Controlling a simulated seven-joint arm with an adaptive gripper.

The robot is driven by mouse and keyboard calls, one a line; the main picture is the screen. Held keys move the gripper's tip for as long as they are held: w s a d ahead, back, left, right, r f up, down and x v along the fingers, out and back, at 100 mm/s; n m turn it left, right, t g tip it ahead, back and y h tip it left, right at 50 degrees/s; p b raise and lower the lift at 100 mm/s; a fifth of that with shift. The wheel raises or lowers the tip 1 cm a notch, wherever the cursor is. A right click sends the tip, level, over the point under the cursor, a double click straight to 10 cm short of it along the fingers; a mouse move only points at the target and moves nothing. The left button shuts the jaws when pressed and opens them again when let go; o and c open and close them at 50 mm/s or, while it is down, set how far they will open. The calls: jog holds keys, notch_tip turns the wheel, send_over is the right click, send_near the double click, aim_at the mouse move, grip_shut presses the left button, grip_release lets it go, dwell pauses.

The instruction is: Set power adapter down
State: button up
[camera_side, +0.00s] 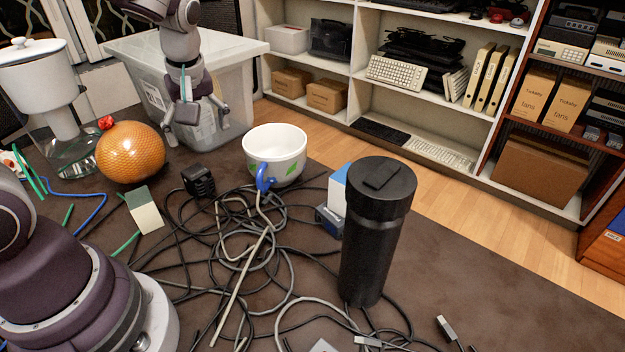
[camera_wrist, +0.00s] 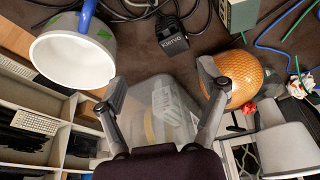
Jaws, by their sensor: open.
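The black power adapter (camera_side: 198,181) sits on the dark table, between the orange ball and the white mug, at the edge of the cable tangle. It also shows in the wrist view (camera_wrist: 174,38) near the top middle, beyond my fingertips. My gripper (camera_side: 199,112) is raised above and behind the adapter in the side view, in front of the clear bin. In the wrist view my gripper (camera_wrist: 162,88) has its fingers spread wide with nothing between them. The adapter stands apart from the fingers.
A white mug (camera_side: 275,155) is right of the adapter. An orange ball (camera_side: 131,153) is left of it. A black tumbler (camera_side: 374,235) stands at front right. Tangled cables (camera_side: 245,240) cover the middle. A plastic bin (camera_side: 238,75) stands behind.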

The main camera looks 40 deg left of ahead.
jog(key=s+d+r+m+t+h, duration=0.3)
jog(key=s+d+m, duration=0.5)
jog(key=m, duration=0.6)
notch_tip(320, 180, up, 3)
jog(key=shift+d+f+m+t+h, duration=0.1)
jog(key=shift+d+m+t+h, duration=0.2)
jog(key=shift+d+t, duration=0.45)
